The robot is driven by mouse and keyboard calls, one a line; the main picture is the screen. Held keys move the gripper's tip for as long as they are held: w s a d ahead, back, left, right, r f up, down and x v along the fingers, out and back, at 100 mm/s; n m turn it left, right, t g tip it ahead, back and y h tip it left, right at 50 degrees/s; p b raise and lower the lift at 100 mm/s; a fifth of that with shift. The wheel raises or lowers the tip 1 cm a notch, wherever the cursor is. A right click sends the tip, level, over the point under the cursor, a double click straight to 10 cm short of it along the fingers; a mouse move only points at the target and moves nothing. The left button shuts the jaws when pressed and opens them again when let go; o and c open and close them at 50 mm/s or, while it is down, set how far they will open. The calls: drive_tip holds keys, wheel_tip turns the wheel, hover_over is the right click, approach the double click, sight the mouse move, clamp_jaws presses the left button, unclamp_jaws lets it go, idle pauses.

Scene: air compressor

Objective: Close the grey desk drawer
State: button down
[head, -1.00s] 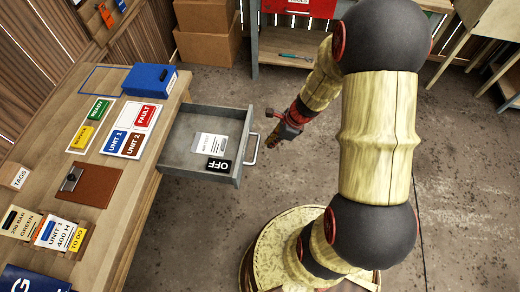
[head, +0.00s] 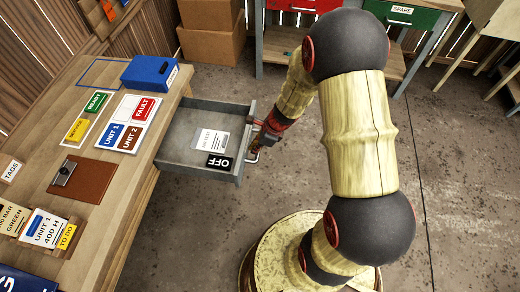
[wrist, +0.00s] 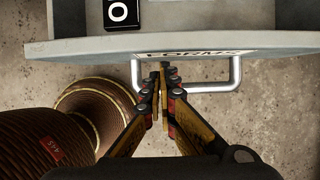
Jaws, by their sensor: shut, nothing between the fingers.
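The grey desk drawer (head: 178,158) stands pulled out from the wooden desk, holding a white card (head: 211,139) and a black OFF tag (head: 219,161). Its bar handle (wrist: 236,74) is on the front, below a FORMS label (wrist: 195,54) in the wrist view. My gripper (head: 256,150) is at the drawer front by the handle. In the wrist view my gripper (wrist: 163,68) is shut and empty, its fingertips over the handle's span close to the drawer front. I cannot tell whether they touch it.
The desk top (head: 140,75) carries a blue box (head: 149,73), coloured label cards and a brown clipboard (head: 83,179). Cardboard boxes (head: 211,45) and a metal bench with red and green drawers (head: 411,15) stand behind.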

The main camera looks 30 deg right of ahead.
idle(0.3)
drive_tip(key=p, duration=1.4)
hover_over(181, 144)
drive_tip(key=shift+a, duration=0.2)
